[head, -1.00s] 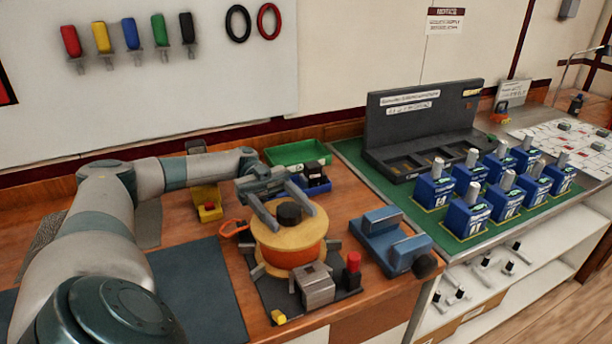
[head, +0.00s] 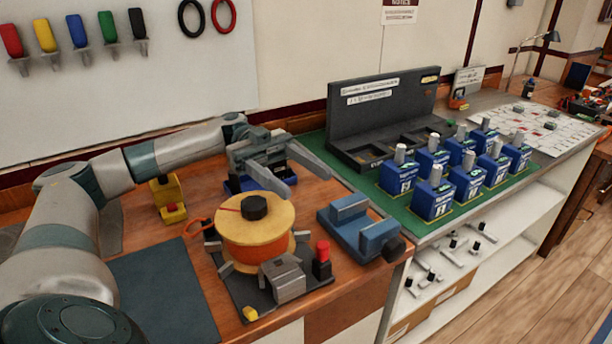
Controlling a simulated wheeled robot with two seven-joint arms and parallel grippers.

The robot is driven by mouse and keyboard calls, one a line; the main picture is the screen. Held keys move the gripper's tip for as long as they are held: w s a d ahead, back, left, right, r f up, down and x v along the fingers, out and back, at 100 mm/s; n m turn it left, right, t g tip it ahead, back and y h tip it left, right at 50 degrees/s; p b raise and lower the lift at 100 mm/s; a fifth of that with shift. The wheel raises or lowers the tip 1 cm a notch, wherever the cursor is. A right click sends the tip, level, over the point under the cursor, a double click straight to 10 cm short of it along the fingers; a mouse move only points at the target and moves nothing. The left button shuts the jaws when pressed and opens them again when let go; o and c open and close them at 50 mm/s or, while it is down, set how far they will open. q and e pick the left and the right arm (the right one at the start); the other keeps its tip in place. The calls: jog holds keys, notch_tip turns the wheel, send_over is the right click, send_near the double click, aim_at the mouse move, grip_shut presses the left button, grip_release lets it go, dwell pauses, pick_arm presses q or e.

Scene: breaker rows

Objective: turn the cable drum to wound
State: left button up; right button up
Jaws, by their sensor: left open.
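The cable drum (head: 255,240) stands upright on a dark base plate on the wooden bench. It has pale wooden flanges, an orange winding and a black knob (head: 254,207) on top. A thin red line shows on the upper flange, left of the knob. My left gripper (head: 308,174) is open and empty, above and behind the drum, apart from it. A grey block (head: 283,279) and a red-topped black post (head: 322,261) stand on the plate in front of the drum. My right gripper is not in view.
A blue vise-like block (head: 360,230) stands right of the drum. Several blue breakers (head: 432,198) stand on the green mat, before a dark panel (head: 385,100). A dark mat (head: 160,295) is clear.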

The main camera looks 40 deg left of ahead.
pick_arm(q)
jog(key=shift+w+d+r, duration=0.2)
jog(key=shift+d+r, duration=0.3)
jog(key=shift+d, duration=0.3)
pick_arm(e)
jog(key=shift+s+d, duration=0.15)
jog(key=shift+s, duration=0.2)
